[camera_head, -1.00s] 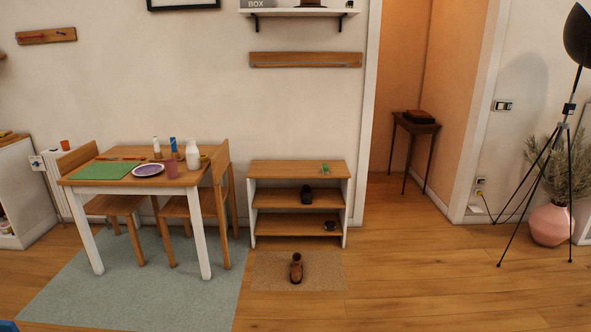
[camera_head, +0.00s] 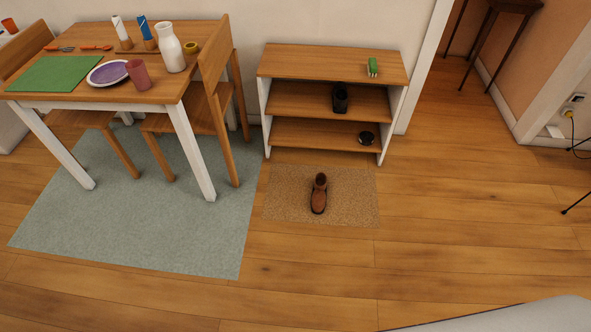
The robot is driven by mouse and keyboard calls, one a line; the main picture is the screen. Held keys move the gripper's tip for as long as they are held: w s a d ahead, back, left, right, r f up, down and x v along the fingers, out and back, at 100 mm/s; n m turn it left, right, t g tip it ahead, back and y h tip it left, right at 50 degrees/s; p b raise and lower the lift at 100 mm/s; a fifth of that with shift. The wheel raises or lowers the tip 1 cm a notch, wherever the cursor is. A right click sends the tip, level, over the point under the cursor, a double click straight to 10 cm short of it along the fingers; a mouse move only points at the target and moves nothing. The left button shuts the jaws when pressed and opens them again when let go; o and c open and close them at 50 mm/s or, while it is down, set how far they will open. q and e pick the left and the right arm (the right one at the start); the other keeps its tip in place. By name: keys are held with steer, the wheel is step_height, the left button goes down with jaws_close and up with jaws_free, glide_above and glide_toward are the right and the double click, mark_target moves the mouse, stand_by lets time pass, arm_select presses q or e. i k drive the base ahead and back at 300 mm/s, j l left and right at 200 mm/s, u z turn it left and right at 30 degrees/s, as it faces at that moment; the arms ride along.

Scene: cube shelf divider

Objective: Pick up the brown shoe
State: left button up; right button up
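A set table (camera_head: 150,95) and chair (camera_head: 213,105) stand left on a grey-green rug (camera_head: 150,225). Floor in front is clear.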

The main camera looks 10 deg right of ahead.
mark_target(319, 195)
steer(key=i+j, duration=0.1)
steer(key=i, duration=0.45)
steer(key=i+j, duration=0.1)
steer(key=i, duration=0.4)
steer(key=u, duration=0.05)
